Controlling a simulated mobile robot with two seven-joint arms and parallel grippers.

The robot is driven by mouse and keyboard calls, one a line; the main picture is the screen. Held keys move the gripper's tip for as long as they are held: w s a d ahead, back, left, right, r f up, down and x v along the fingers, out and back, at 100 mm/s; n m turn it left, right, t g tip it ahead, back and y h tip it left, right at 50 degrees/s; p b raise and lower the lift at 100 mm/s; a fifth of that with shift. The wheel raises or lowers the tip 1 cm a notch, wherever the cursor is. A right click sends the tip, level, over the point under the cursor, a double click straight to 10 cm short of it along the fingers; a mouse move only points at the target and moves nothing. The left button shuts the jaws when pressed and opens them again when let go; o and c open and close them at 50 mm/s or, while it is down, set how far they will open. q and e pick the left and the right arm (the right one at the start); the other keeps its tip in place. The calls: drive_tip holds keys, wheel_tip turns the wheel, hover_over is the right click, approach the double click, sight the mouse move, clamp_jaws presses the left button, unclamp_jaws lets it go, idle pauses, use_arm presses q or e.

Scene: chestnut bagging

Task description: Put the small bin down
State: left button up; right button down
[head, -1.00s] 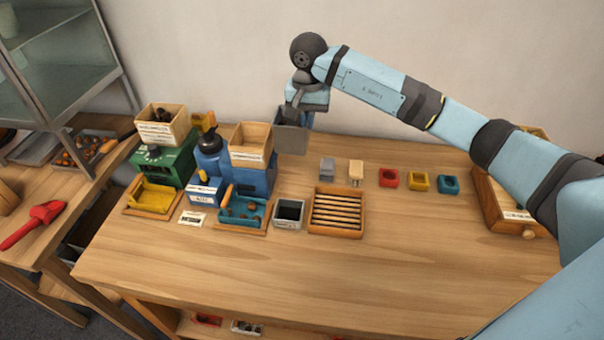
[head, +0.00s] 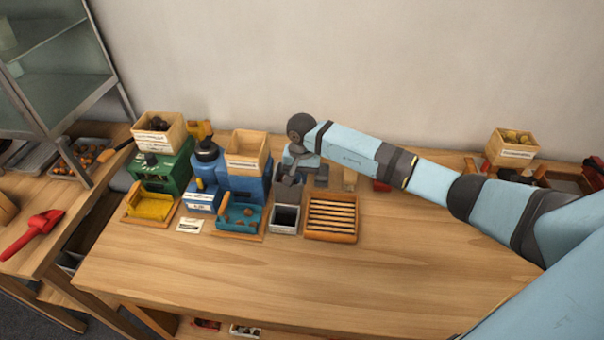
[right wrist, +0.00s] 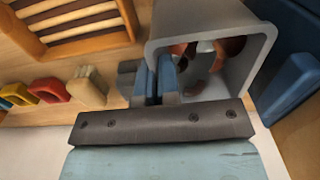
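The small bin (right wrist: 200,15) is a grey open box with several reddish-brown chestnuts (right wrist: 205,55) inside, large in the right wrist view. My right gripper (right wrist: 155,80) is closed on the bin's side wall, with its finger pads at the rim. In the head view my right gripper (head: 289,180) is low beside the blue machine (head: 247,185), behind a second grey bin (head: 286,218). My left gripper is not in view.
The slatted wooden tray (head: 331,217) is right of the second grey bin. A green machine (head: 163,168) stands further left. My forearm hides most of the small coloured boxes; a red one (head: 381,186) shows partly. The front of the table (head: 300,275) is clear.

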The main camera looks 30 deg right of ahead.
drive_tip(key=shift+f+b, duration=0.15)
drive_tip(key=shift+b, duration=0.2)
drive_tip(key=c, duration=1.4)
unclamp_jaws()
drive_tip(key=shift+o, duration=0.2)
drive_tip(key=shift+r, duration=0.2)
drive_tip(key=shift+r+p, duration=0.2)
drive_tip(key=shift+p, duration=0.15)
wheel_tip(320, 180, up, 12)
drive_tip(key=b, duration=0.2)
drive_tip(key=shift+f, duration=0.15)
